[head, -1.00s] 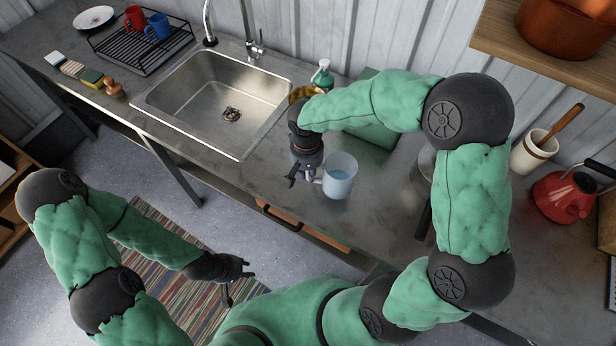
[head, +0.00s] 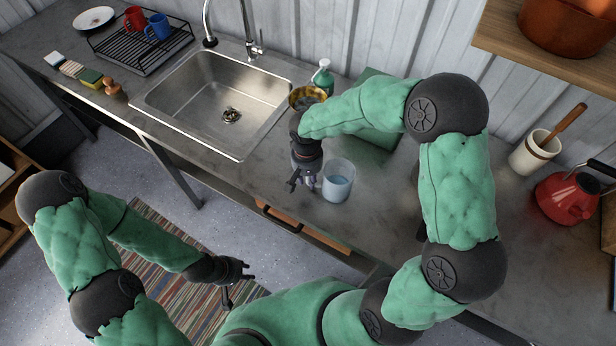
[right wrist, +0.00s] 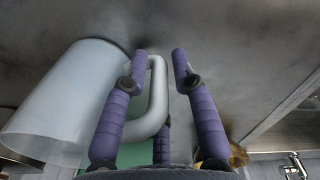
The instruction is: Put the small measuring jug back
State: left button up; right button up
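The small measuring jug (head: 339,181) is a pale, translucent vessel with a bluish inside. It stands upright on the grey counter right of the sink, near the front edge. My right gripper (head: 303,187) is just left of it, at its handle side. In the right wrist view the jug (right wrist: 65,100) fills the left, and its grey handle (right wrist: 158,95) shows between the spread fingers of the gripper (right wrist: 160,53), nearer the left finger. Whether a finger touches the handle I cannot tell. My left gripper (head: 241,278) hangs empty over the floor, fingers apart.
The sink (head: 215,100) lies left of the jug. Behind my right forearm are an amber bowl (head: 307,94), a soap bottle (head: 323,76) and a green board (head: 378,140). A crock (head: 533,155) and red kettle (head: 566,197) stand at right. Counter right of the jug looks clear.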

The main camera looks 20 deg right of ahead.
dwell(0.3)
jog(key=shift+r, duration=0.2)
notch_tip(320, 180, up, 12)
jog(key=shift+a+p, duration=0.15)
jog(key=shift+p, duration=1)
dwell(0.5)
